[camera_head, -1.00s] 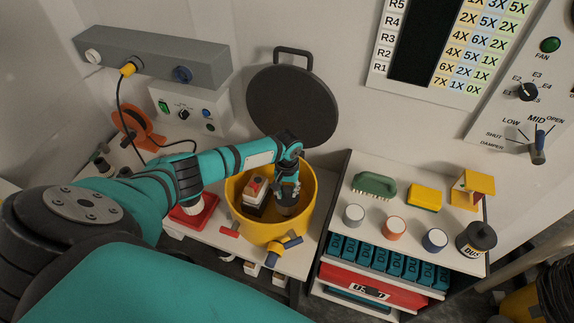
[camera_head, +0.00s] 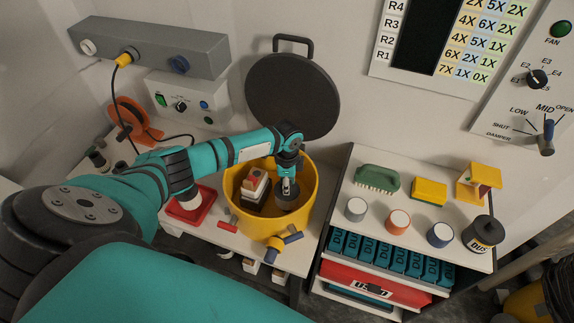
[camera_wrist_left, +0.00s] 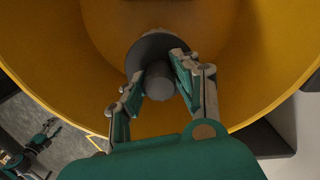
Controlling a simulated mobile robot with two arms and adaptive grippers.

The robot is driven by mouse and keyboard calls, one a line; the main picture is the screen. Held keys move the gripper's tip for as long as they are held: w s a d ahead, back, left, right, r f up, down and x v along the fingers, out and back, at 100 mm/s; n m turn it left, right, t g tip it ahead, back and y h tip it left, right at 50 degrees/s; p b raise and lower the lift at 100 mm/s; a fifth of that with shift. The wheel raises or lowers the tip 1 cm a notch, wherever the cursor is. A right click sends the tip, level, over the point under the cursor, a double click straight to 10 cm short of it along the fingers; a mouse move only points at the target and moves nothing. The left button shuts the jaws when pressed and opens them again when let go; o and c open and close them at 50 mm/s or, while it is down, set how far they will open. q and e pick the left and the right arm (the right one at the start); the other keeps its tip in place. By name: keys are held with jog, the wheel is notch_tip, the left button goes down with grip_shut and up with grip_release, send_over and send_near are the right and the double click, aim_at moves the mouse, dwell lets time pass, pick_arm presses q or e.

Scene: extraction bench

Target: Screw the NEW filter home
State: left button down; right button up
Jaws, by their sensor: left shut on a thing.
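The yellow drum (camera_head: 309,213) stands open on the bench, its dark round lid (camera_head: 292,98) raised behind it. My left gripper (camera_head: 287,187) reaches down inside the drum. Its fingers are shut on the narrow grey neck of the filter (camera_head: 286,200), a dark round piece low in the drum. In the left wrist view the grey neck (camera_wrist_left: 160,84) is between the two fingers (camera_wrist_left: 157,72), above a wider dark disc. Whether the filter is seated is hidden.
A red tray (camera_head: 207,207) lies left of the drum. The shelf at right holds a green brush (camera_head: 377,180), a yellow block (camera_head: 429,191) and several round pots.

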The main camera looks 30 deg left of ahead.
pick_arm(q)
jog(key=m+b, duration=0.1)
jog(key=m, duration=0.6)
jog(key=shift+f+b, duration=0.1)
jog(key=shift+b, duration=0.3)
jog(key=m, duration=0.3)
jog(key=shift+m, duration=0.3)
jog(key=c, duration=0.9)
grip_release()
jog(key=shift+r, duration=0.65)
notch_tip(320, 180, up, 11)
